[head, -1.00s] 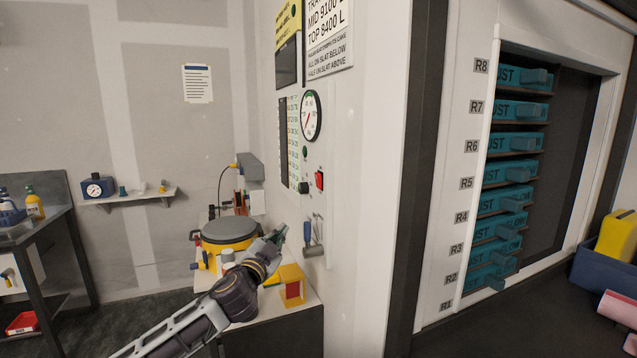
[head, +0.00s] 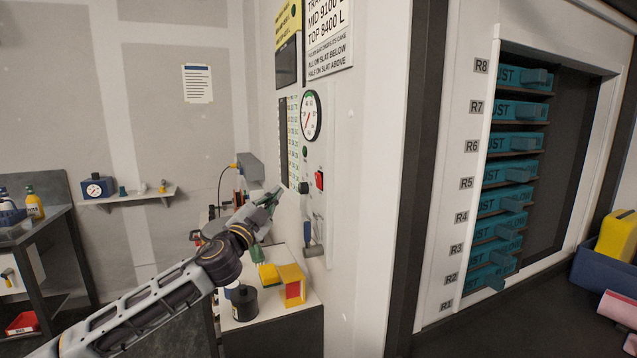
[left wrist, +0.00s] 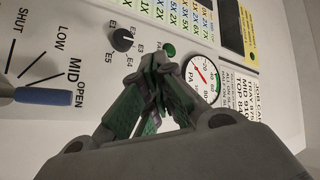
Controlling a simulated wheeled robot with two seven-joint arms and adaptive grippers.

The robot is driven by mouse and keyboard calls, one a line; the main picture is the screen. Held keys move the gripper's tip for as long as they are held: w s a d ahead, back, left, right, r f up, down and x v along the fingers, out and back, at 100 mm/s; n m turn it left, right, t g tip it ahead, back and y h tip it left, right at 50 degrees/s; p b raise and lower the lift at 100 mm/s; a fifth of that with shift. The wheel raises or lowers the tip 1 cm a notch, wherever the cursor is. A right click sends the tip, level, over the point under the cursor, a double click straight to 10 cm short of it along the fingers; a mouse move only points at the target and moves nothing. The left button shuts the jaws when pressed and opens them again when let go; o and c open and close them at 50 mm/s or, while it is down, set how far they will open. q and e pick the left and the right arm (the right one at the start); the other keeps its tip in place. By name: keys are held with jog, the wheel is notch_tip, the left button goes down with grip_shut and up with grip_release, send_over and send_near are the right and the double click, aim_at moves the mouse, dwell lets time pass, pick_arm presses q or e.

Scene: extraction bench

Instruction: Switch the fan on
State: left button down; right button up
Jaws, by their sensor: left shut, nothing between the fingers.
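A red switch (head: 319,180) is on the white wall panel in the head view, below the round gauge (head: 311,115) and right of a black knob (head: 303,187). My left gripper (head: 279,193) is shut and empty, in front of the panel and left of the knob in the picture. In the left wrist view the shut green-padded fingers (left wrist: 155,78) point at the panel, with the knob (left wrist: 123,39), a green lamp (left wrist: 168,50) and the gauge (left wrist: 203,76) beyond them. The red switch cannot be seen there. My right gripper is not in view.
A lever with a blue handle (head: 307,232) is low on the panel. Below, a white bench (head: 262,318) holds a black pot (head: 243,302) and a yellow-and-red block (head: 291,284). A rack of teal trays (head: 515,140) stands at right.

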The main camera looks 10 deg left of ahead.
aim_at(319, 181)
pick_arm(q)
jog(key=shift+w+d, duration=0.1)
jog(key=shift+d, duration=0.05)
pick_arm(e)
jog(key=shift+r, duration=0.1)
pick_arm(q)
jog(key=w+d+r+p, duration=0.1)
jog(key=w+d+p, duration=0.1)
jog(key=w+d, duration=0.2)
jog(key=d, duration=0.3)
jog(key=shift+w+r+p, duration=0.2)
jog(key=shift+w+p, duration=0.15)
jog(key=shift+p, duration=0.05)
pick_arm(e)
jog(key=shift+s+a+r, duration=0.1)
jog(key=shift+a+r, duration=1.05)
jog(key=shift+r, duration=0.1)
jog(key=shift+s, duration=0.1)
